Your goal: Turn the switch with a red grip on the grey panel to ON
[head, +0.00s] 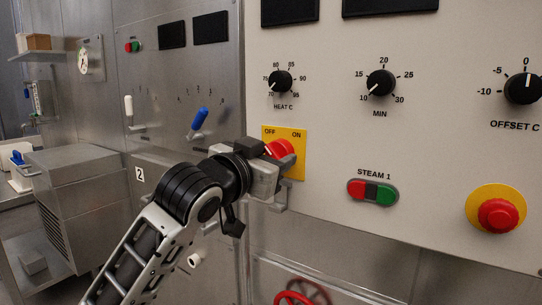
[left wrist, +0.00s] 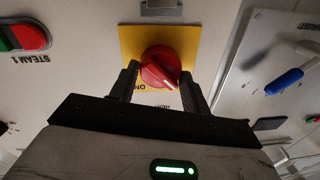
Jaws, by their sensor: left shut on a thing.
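The switch's red grip (head: 284,148) sits on a yellow plate (head: 298,163) with OFF at its upper left and ON at its upper right. My left gripper (head: 272,163) is at the switch and partly hides it and the plate. In the left wrist view, which is turned nearly upside down, the red grip (left wrist: 158,66) is between the two fingers of the left gripper (left wrist: 160,84), which is shut on it. Its white mark points to the lower right there, away from the ON lettering, to the OFF side. The right gripper is not in view.
On the grey panel (head: 330,120) are black HEAT C (head: 280,82) and MIN (head: 380,83) knobs above. The STEAM 1 buttons (head: 373,191) and a red emergency button (head: 497,215) are to the right. A blue-handled lever (head: 199,122) stands out to the left.

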